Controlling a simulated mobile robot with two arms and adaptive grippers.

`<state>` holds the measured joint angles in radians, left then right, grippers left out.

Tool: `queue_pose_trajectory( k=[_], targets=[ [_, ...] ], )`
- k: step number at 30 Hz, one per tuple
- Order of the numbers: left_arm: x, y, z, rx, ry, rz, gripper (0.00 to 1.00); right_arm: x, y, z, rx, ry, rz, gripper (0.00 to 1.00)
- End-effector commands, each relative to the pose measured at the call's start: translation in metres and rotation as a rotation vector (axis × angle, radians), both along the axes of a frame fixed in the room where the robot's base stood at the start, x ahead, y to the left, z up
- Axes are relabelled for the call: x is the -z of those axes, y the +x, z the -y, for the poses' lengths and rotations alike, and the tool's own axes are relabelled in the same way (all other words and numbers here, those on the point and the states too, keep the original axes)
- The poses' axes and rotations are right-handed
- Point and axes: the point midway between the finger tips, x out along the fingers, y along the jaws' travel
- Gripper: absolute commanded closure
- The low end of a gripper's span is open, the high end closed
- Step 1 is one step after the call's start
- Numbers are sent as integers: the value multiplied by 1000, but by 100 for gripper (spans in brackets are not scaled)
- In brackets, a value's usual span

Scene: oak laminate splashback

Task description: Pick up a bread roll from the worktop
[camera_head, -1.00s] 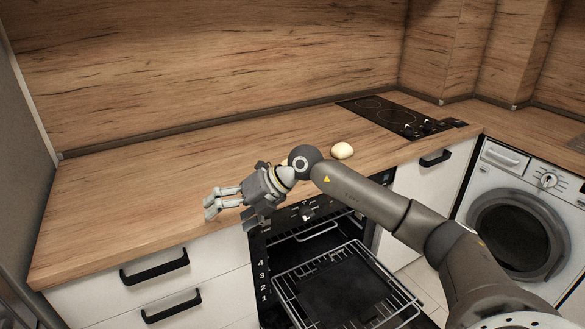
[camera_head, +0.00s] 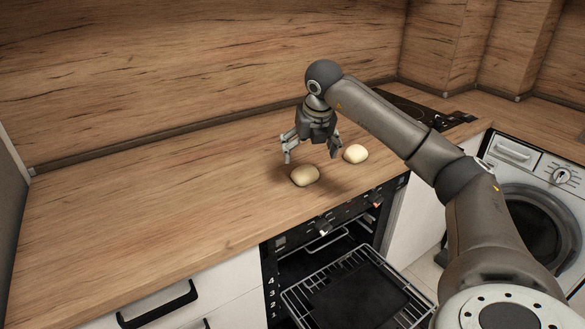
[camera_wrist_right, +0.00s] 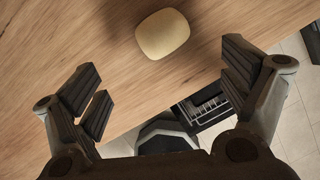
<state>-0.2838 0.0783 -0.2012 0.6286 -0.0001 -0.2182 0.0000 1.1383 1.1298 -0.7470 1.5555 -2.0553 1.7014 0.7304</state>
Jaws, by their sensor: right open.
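Two pale, rounded bread rolls lie on the wooden worktop (camera_head: 150,200). The nearer roll (camera_head: 305,175) is close to the front edge above the oven; the other roll (camera_head: 355,153) is to its right and slightly farther back. My right gripper (camera_head: 312,155) points down with its fingers spread and empty, above and just behind the nearer roll. In the right wrist view, one bread roll (camera_wrist_right: 162,33) lies beyond the open fingers (camera_wrist_right: 165,85), apart from them; I cannot tell for certain which roll it is. My left gripper is not in view.
The oven below stands open with a wire rack (camera_head: 350,300) showing. A black hob (camera_head: 450,120) is at the right rear of the worktop, and a washing machine (camera_head: 530,200) is at the right. The worktop's left part is clear.

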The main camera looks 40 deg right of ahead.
Motion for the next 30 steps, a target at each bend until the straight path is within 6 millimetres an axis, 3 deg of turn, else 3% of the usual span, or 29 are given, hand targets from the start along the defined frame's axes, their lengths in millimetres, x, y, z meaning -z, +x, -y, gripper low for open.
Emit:
queue_pose_trajectory(
  k=[5, 14, 24, 30],
  targets=[
    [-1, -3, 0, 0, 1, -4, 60, 22, 6, 7, 7, -4, -7, 6],
    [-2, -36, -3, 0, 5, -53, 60, 51, 18, 12, 4, -3, -4, 6],
    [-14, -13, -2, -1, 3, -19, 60, 90, 37, 24, 5, -2, -4, 6],
    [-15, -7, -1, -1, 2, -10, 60, 97, 39, 25, 4, -3, -3, 6]
  ],
)
